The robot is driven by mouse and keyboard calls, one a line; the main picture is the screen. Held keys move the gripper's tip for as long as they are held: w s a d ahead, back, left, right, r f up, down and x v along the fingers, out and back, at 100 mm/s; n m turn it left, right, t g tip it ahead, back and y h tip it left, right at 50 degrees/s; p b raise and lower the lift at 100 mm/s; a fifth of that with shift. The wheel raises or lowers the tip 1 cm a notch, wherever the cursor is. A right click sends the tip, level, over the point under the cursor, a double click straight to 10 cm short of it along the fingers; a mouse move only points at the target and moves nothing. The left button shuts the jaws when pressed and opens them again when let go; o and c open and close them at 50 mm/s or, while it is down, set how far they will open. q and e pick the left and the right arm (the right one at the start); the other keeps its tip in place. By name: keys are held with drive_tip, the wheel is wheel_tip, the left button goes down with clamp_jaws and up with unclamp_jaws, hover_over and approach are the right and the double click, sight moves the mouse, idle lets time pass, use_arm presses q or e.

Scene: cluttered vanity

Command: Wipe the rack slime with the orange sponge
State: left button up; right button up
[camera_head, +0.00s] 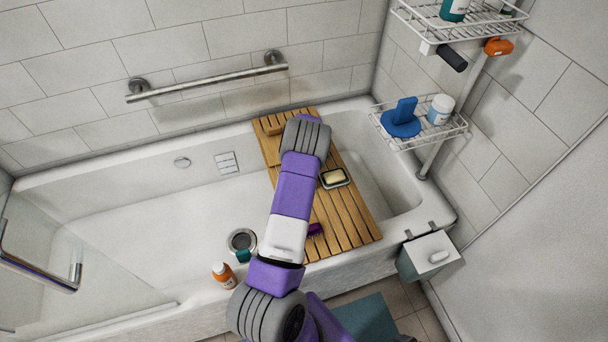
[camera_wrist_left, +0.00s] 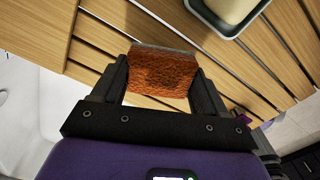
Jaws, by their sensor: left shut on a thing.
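My left gripper (camera_wrist_left: 163,88) is shut on the orange sponge (camera_wrist_left: 163,70), which sits between its two fingers in the left wrist view. The sponge has a rough orange-brown face and a greyish edge. It is over the wooden slatted rack (camera_wrist_left: 105,25); I cannot tell whether it touches the slats. In the head view the rack (camera_head: 352,212) lies across the bathtub, and my left arm covers part of it. My arm hides the left gripper and sponge there. I can make out no slime on the visible slats. My right gripper is not in view.
A soap dish (camera_head: 346,182) with soap and a purple brush (camera_head: 315,229) lie on the rack. A wire shelf (camera_head: 392,136) holds a blue item (camera_head: 401,120) and a white jar (camera_head: 440,108). An orange bottle (camera_head: 224,275) stands on the tub's front rim. A grab bar (camera_head: 205,81) is on the wall.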

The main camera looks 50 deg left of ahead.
use_arm(q)
drive_tip(key=shift+r+p, duration=1.75)
drive_tip(key=shift+r, duration=0.75)
